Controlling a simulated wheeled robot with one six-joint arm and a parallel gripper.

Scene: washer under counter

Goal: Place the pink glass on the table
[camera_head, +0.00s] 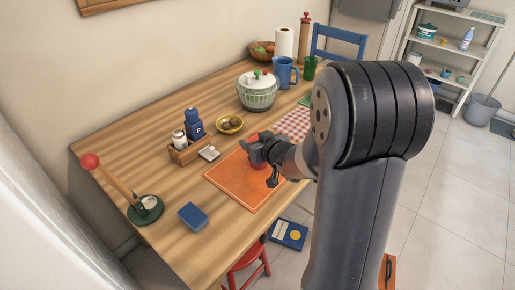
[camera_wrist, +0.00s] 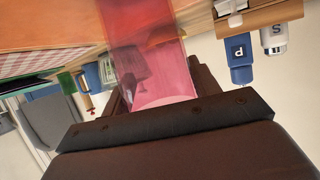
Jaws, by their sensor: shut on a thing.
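The pink glass (camera_wrist: 152,60) is see-through and sits between the dark jaws of my gripper (camera_wrist: 158,88) in the wrist view. My gripper (camera_head: 264,160) is shut on it, over the orange placemat (camera_head: 235,185) on the wooden table (camera_head: 165,222). In the head view my gripper hides most of the glass; a reddish part shows beside the jaws. The far end of the glass reaches toward the placemat in the wrist view. I cannot tell whether it touches.
A condiment caddy (camera_head: 186,152), yellow bowl (camera_head: 229,124) and white-green pot (camera_head: 257,92) stand behind the placemat. A red stool (camera_head: 248,265) is below the near edge.

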